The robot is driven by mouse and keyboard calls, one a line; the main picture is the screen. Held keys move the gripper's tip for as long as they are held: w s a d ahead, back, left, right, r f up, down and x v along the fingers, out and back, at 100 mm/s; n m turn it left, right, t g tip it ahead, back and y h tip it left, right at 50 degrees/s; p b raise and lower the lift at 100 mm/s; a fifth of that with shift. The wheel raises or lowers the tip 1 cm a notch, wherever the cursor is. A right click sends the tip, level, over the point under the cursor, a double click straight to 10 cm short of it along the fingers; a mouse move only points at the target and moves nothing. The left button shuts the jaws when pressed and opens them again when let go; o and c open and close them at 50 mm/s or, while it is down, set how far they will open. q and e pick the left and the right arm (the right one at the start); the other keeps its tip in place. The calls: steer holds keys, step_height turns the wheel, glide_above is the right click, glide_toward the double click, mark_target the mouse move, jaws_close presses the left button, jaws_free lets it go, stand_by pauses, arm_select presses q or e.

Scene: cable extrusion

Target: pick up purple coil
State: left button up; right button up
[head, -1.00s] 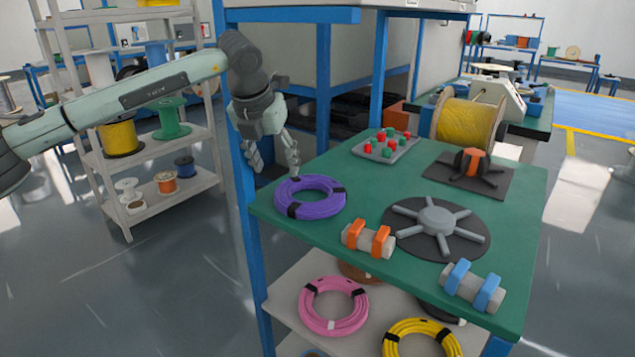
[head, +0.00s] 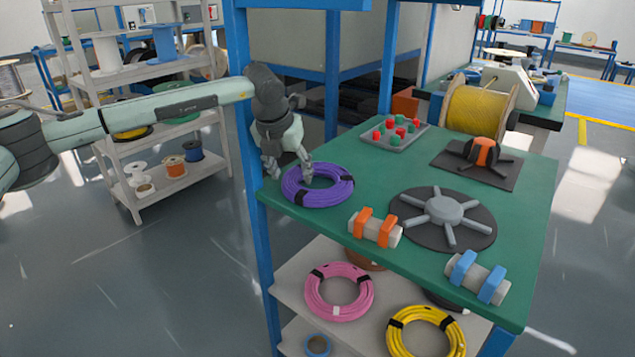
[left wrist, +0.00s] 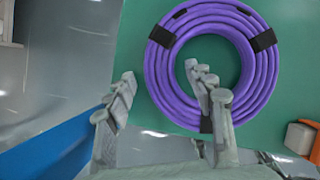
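The purple coil (head: 318,197) lies flat on the green tabletop near its left corner, with black bands around it. My left gripper (head: 290,174) is at the coil's left side, fingers pointing down and spread apart. In the left wrist view the purple coil (left wrist: 262,70) fills the upper right. My right gripper is not in view.
The green table (head: 350,240) also holds an orange-clamped roller (head: 375,229), a grey spoked disc (head: 446,210), a blue-clamped roller (head: 476,277) and a button tray (head: 392,134). A blue post (head: 245,130) stands close beside my left arm. Pink (head: 339,292) and yellow (head: 426,331) coils lie below.

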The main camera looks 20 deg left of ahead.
arm_select(q)
jaws_close()
steer(key=shift+r, duration=0.15)
